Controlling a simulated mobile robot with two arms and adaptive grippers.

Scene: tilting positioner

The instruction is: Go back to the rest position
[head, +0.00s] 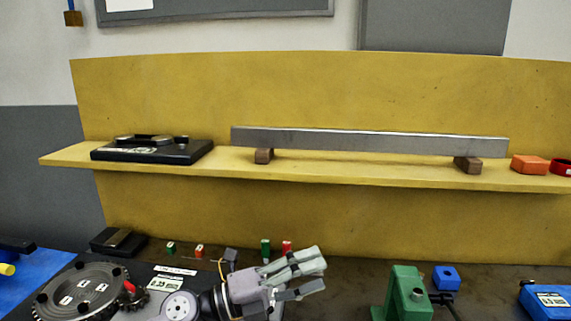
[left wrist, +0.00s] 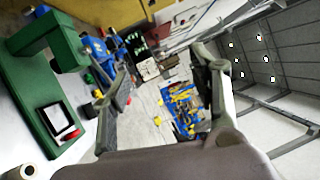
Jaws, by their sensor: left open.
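My left gripper (head: 308,276) is low in the middle of the head view, its fingers pointing right and spread apart with nothing between them. In the left wrist view the two fingers (left wrist: 165,105) stand wide apart, and only distant floor and objects show between them. The dark positioner with its toothed round plate (head: 80,292) is at the lower left of the head view, left of the gripper. My right gripper is in neither view.
A green stand (head: 405,292) is right of the gripper; a green frame also shows in the left wrist view (left wrist: 62,50). A blue block (head: 446,277) and blue box (head: 545,301) are farther right. A yellow shelf (head: 340,172) bearing a long metal bar (head: 370,141) runs behind.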

